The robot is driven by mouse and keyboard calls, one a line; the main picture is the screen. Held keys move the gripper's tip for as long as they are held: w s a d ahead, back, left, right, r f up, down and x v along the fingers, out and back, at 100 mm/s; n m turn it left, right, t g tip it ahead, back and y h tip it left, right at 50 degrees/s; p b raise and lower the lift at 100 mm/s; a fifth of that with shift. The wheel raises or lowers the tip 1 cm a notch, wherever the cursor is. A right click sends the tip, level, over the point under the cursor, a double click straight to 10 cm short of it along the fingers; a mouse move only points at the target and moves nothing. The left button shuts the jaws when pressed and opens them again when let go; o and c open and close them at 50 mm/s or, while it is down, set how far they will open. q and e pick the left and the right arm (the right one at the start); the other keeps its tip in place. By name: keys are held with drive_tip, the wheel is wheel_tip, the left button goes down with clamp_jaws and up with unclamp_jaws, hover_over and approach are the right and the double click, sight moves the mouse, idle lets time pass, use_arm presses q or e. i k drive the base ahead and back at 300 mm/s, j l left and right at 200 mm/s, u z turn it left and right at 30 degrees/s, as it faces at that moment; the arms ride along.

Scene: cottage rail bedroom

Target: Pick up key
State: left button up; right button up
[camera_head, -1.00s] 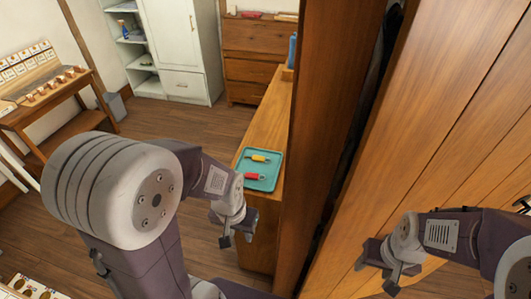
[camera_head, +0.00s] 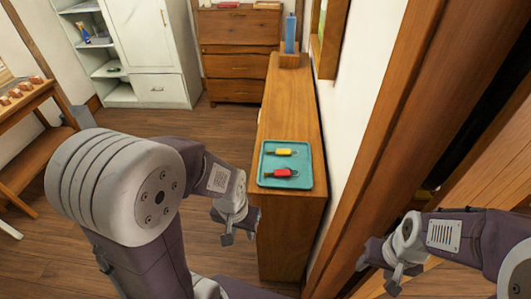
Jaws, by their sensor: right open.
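Two small tagged items that look like keys lie on a teal tray (camera_head: 304,153). One has a yellow tag (camera_head: 284,152) and lies farther back; the other has a red tag (camera_head: 280,173) and lies nearer the front. My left gripper (camera_head: 240,232) is to the left of and below the tray in the picture, apart from both items; its jaw gap is not clear. My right gripper (camera_head: 379,276) is open and empty at the lower right, away from the tray.
The tray sits on the near end of a long narrow wooden cabinet (camera_head: 288,100) along a white wall. A blue object (camera_head: 290,34) stands at its far end. A wooden post and panels (camera_head: 400,130) fill the right side. Open floor (camera_head: 228,130) lies left of the cabinet.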

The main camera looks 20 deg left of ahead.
sight(280, 152)
drive_tip(key=j+u, duration=0.1)
drive_tip(key=j, duration=0.45)
drive_tip(key=i+j+u, duration=0.1)
drive_tip(key=j, duration=0.4)
drive_tip(key=i+j+u, duration=0.1)
drive_tip(key=j, duration=0.4)
